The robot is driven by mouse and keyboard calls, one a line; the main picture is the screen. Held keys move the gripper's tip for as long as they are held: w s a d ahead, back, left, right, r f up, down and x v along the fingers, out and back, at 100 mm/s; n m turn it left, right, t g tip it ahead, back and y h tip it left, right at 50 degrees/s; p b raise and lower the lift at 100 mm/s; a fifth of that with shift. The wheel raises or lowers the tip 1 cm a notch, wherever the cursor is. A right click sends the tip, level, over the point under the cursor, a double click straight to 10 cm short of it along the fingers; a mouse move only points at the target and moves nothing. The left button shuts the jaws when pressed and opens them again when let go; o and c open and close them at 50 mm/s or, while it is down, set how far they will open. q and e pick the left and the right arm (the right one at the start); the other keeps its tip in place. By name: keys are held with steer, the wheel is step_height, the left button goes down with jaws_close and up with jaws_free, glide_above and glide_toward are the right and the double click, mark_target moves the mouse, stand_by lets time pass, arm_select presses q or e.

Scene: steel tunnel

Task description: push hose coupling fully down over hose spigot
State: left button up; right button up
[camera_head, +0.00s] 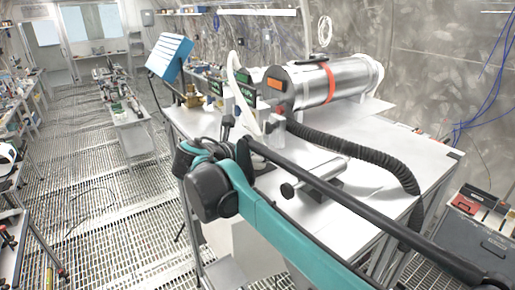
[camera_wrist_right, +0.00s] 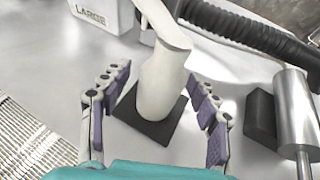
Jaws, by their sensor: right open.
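In the right wrist view a white tapered upright piece (camera_wrist_right: 162,85), which looks like the spigot with the coupling on or above it, rises from a black square base (camera_wrist_right: 148,122). Its top bends toward the upper left. I cannot tell where coupling and spigot meet. A black corrugated hose (camera_wrist_right: 240,30) runs past its top; it also shows in the head view (camera_head: 350,148). My right gripper (camera_wrist_right: 160,100) is open, with its purple-padded fingers on either side of the white piece, apparently not gripping it. In the head view my teal arm hides much of this spot. My left gripper is out of view.
A large steel cylinder (camera_head: 325,82) with a red band lies on the white workbench (camera_head: 390,185). A metal roller (camera_wrist_right: 293,105) and dark block (camera_wrist_right: 261,116) stand right of the fingers. A white box (camera_wrist_right: 100,14) marked LARGE is at upper left. A blue panel (camera_head: 169,56) stands behind.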

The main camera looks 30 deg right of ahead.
steer(key=shift+s+a, duration=0.1)
steer(key=shift+a, duration=0.05)
steer(key=c, duration=0.9)
steer(key=shift+d, duration=0.25)
steer(key=c, duration=0.3)
steer(key=shift+c, duration=0.2)
